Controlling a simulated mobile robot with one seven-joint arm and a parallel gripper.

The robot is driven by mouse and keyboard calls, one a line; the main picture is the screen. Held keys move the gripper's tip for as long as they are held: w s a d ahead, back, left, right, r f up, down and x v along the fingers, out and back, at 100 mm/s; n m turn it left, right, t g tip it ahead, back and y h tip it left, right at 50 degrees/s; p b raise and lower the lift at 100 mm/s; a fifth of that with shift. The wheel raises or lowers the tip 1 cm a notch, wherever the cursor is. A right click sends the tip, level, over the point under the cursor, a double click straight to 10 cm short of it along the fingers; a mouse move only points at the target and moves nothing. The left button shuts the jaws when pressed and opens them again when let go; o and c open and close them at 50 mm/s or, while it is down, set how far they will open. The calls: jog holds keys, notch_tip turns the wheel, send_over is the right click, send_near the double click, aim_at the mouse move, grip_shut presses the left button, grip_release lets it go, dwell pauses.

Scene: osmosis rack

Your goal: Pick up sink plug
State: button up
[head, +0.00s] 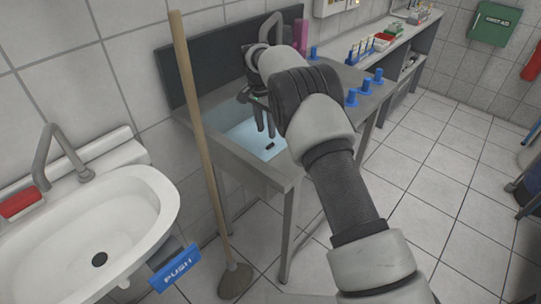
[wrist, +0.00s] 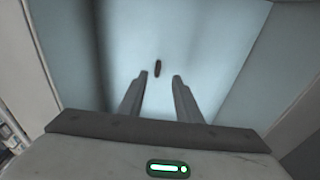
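A small dark object (head: 270,146), which looks like the sink plug, lies on the light-blue floor of the basin in the metal sink unit (head: 240,165). My gripper (head: 265,134) points down into this basin, above the dark object. In the wrist view the dark object (wrist: 158,68) shows as a short, narrow shape just beyond the fingertips, between their lines. In that view my gripper (wrist: 160,75) is open, with nothing between the fingers. The exact height gap to the object cannot be told.
A white washbasin (head: 95,225) with a dark drain spot (head: 99,259) stands at left. Blue pegs (head: 365,87) line the bench right of the basin. The tiled floor (head: 450,180) at right is mostly clear.

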aim_at(270, 144)
jog(key=f, duration=0.3)
jog(key=d+f+b, duration=0.1)
jog(key=f, duration=0.1)
jog(key=w+f, duration=0.1)
jog(key=f, duration=0.2)
jog(key=shift+d+f, duration=0.15)
jog(key=shift+f, duration=0.2)
jog(key=shift+c, duration=0.4)
grip_shut()
